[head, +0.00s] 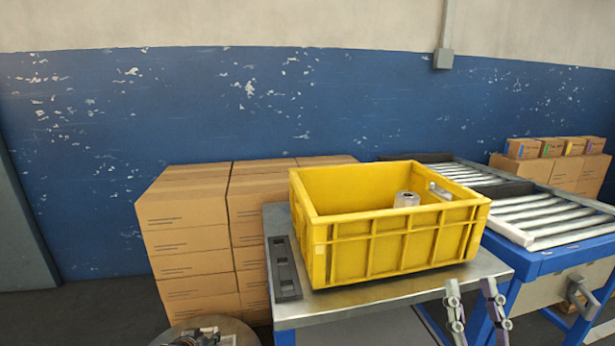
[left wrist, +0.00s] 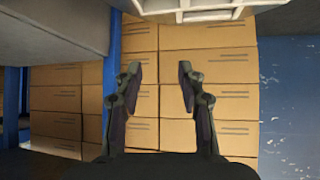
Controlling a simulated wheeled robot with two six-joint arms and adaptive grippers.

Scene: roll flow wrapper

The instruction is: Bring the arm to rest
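My right gripper (head: 473,290) shows at the lower right of the head view, its two fingers apart and pointing up, in front of the steel-topped table (head: 400,285). Nothing shows between them. My left gripper (left wrist: 158,75) is open and empty in the left wrist view, with the brown cartons (left wrist: 215,100) beyond its fingers. A dark mechanism at the bottom left edge of the head view may be part of that arm, mostly cut off. A yellow crate (head: 395,245) stands on the table. A pale roll (head: 406,199) stands upright inside it, its lower part hidden.
Stacked cartons (head: 190,240) stand left of the table. A dark slotted bar (head: 284,268) lies on its left side. A roller conveyor (head: 540,215) with a blue frame stands at the right. Small cartons (head: 555,147) sit behind it. The blue wall (head: 250,110) closes the back.

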